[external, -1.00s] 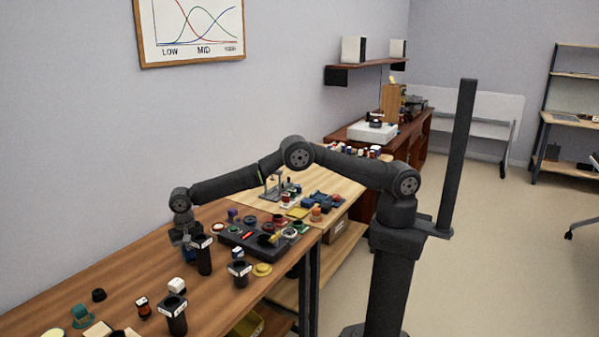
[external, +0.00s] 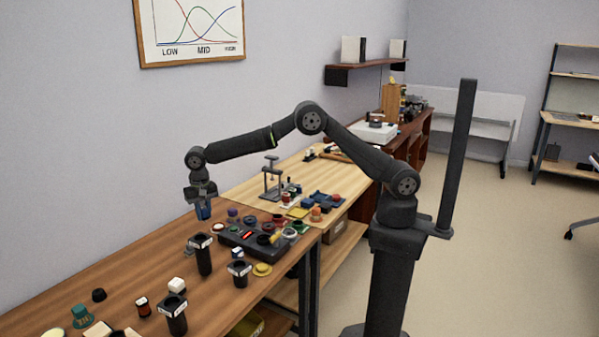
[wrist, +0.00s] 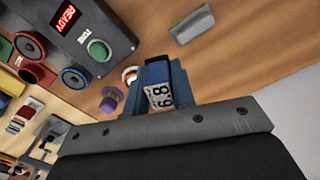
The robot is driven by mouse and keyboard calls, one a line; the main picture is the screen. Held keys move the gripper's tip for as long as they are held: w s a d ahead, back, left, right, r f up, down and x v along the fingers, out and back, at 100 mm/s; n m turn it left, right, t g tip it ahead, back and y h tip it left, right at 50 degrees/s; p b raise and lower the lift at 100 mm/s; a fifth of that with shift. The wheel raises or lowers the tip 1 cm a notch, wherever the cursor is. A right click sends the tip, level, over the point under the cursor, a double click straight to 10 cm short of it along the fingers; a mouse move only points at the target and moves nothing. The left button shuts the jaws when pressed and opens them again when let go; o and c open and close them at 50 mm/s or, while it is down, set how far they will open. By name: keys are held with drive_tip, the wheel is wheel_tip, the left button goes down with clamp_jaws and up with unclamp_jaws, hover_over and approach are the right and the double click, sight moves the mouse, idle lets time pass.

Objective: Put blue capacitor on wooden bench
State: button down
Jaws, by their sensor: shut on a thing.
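The blue capacitor (external: 204,213) is held in my gripper (external: 201,198), hanging in the air above the brown wooden bench (external: 105,277). In the wrist view the blue capacitor (wrist: 157,72) shows a white label reading 6.8 in front of the grey gripper body (wrist: 165,125). My gripper is shut on it. The part of it nearest the gripper body is hidden. A lighter wooden bench (external: 247,189) adjoins beyond the brown one.
A black tester box (external: 240,240) with a red READY display (wrist: 67,15) stands right of my gripper. Dark labelled cups (external: 203,258) stand in front. A small grey piece (wrist: 192,25) lies on the wood. Bare bench extends to the left.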

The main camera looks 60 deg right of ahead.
drive_tip(key=shift+w+d+r, duration=0.15)
drive_tip(key=shift+d+r, duration=0.1)
drive_tip(key=shift+d, duration=0.35)
drive_tip(key=w+d+n, duration=0.1)
drive_tip(key=w+d, duration=0.1)
drive_tip(key=d, duration=1.1)
drive_tip(key=s+d+n, duration=0.1)
drive_tip(key=s+d, duration=0.2)
drive_tip(key=d, duration=0.7)
drive_tip(key=s+d+f+n, duration=0.1)
drive_tip(key=s+d, duration=0.2)
drive_tip(key=d, duration=0.7)
drive_tip(key=s+d+n, duration=0.1)
drive_tip(key=s+d, duration=0.2)
drive_tip(key=d, duration=0.7)
drive_tip(key=shift+f+n, duration=0.3)
drive_tip(key=shift+a, duration=0.15)
